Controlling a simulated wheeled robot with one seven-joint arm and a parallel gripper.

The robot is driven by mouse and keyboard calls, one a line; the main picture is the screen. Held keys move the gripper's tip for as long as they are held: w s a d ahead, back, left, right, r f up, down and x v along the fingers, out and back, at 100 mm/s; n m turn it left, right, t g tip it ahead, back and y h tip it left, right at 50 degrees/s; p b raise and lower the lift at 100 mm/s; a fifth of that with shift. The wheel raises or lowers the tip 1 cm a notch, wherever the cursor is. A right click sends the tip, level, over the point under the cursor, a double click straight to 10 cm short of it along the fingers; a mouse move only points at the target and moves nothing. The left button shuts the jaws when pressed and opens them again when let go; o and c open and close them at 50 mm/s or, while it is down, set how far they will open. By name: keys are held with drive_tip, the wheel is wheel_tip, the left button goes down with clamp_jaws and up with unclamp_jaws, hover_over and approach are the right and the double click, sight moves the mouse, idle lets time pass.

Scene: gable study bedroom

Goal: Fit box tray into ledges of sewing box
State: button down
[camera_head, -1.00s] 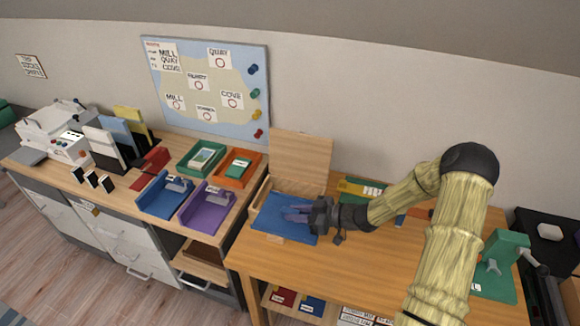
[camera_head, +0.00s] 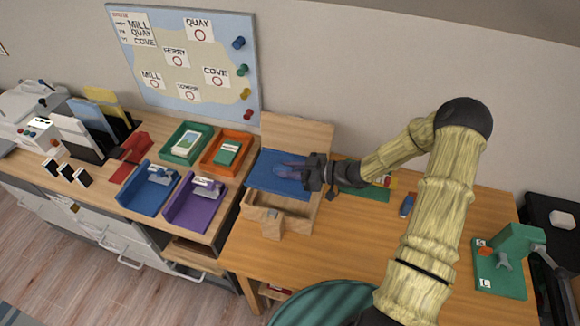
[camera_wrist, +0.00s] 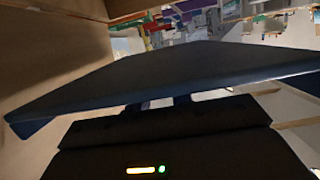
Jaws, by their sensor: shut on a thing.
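The box tray (camera_head: 268,176) is a flat blue panel, held over the back part of the sewing box. My gripper (camera_head: 300,174) is shut on the tray at its right side. The sewing box (camera_head: 302,210) is pale wood, open, with its lid (camera_head: 297,135) standing up behind the tray. Its front part shows uncovered. I cannot tell whether the tray touches the ledges, which are hidden. In the wrist view the tray (camera_wrist: 160,75) appears dark blue and slightly tilted, with a wooden wall (camera_wrist: 50,45) at the left.
A small wooden block (camera_head: 270,224) sits at the box's front. Left are a purple tray (camera_head: 195,207), a blue tray (camera_head: 148,194), an orange tray (camera_head: 226,152) and a green tray (camera_head: 187,143). A green clamp-like device (camera_head: 500,262) stands right. The front tabletop is clear.

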drive_tip(key=shift+s+a+r, duration=0.1)
drive_tip(key=shift+s, duration=0.1)
drive_tip(key=shift+s+d, duration=0.1)
drive_tip(key=shift+d, duration=0.1)
drive_tip(key=shift+a+f+b, duration=0.1)
drive_tip(key=shift+f+b, duration=1.9)
drive_tip(key=shift+f, duration=0.95)
drive_tip(key=shift+f+b, duration=0.65)
drive_tip(key=shift+f, duration=0.35)
drive_tip(key=shift+f, duration=0.1)
drive_tip(key=shift+f, duration=0.1)
drive_tip(key=shift+f+b, duration=0.25)
drive_tip(key=shift+b, duration=0.1)
